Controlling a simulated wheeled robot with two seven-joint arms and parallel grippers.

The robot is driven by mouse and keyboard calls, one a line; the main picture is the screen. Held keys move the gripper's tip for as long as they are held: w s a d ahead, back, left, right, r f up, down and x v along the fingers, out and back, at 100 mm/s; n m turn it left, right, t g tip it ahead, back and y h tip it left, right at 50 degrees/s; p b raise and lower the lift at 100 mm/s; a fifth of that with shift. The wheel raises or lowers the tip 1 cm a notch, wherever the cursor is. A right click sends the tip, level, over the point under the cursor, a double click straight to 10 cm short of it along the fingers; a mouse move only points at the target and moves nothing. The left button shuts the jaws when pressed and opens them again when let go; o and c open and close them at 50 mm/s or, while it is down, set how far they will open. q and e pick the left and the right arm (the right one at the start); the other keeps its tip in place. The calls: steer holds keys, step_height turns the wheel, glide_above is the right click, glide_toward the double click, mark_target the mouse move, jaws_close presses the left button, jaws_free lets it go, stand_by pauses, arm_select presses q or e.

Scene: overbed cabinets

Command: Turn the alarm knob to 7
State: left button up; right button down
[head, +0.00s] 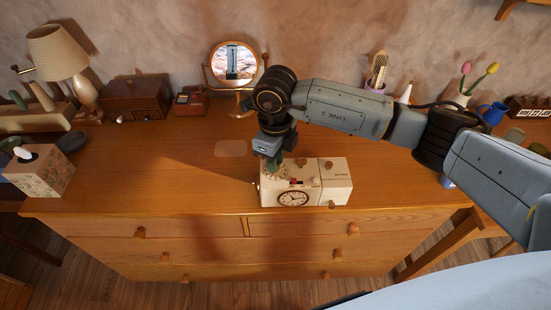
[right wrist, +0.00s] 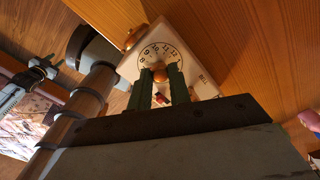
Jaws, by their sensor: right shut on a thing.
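The alarm clock (head: 337,188) is a cream box on the dresser, with a round dark-rimmed clock face (head: 293,198) on its front. On its top is a numbered dial, which shows in the right wrist view (right wrist: 151,53) with figures around 8 to 12 readable. The wooden alarm knob (right wrist: 160,75) stands at the dial's middle. My right gripper (head: 272,163) reaches down over the left part of the box; its green fingers are shut on the knob, one each side. The fingers hide part of the dial, and I cannot read where the knob points.
The dresser top (head: 190,185) is clear left of the clock. A round mirror (head: 233,63) stands behind my right wrist. A tissue box (head: 40,172) and lamp (head: 62,52) are at the left; a tulip vase (head: 458,98) and blue mug (head: 492,113) are at the right.

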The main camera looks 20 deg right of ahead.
steer(key=c, duration=1.3)
jaws_free()
steer(key=shift+r, duration=0.1)
step_height(320, 180, up, 13)
steer(key=shift+r, duration=0.15)
